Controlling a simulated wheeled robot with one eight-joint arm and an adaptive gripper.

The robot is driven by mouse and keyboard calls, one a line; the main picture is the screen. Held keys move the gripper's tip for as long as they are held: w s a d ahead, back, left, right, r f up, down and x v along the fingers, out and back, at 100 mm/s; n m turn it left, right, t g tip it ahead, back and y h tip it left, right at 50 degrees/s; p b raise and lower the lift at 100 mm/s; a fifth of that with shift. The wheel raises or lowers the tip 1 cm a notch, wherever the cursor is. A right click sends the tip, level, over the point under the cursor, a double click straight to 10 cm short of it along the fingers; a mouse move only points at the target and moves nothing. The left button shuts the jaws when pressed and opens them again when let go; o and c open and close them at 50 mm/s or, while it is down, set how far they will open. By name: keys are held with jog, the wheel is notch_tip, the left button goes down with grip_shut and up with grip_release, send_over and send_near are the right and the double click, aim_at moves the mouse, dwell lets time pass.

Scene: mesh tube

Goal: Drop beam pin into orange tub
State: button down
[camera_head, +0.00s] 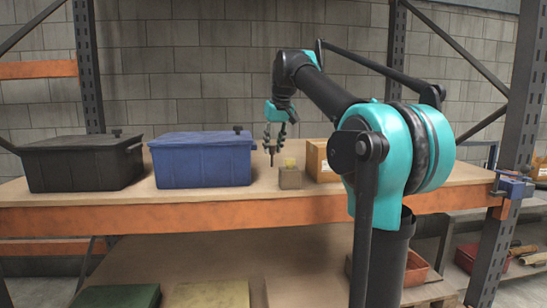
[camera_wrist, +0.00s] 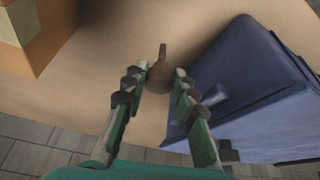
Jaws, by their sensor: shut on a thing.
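My gripper (camera_head: 273,146) is shut on the beam pin (camera_head: 272,158), which hangs upright and dark below the fingertips, above the bench. In the wrist view the fingertips of my gripper (camera_wrist: 163,82) close on the pin's round brown head (camera_wrist: 159,76), with its thin end pointing away. The pin is between the blue tub and a small brown block, over bare wood. An orange-red tub (camera_head: 416,271) stands on the lower level at the right, partly hidden behind my arm. I cannot tell if it is the orange tub.
A blue lidded tub (camera_head: 203,163) stands left of my gripper and also shows in the wrist view (camera_wrist: 255,95). A black tub (camera_head: 83,165) is further left. A small brown block (camera_head: 290,179) with something yellow on top and a cardboard box (camera_head: 318,158) stand right.

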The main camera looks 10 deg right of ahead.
aim_at(274, 151)
jog(key=shift+f, duration=1.8)
jog(key=shift+f, duration=0.1)
jog(key=c, duration=1.2)
grip_release()
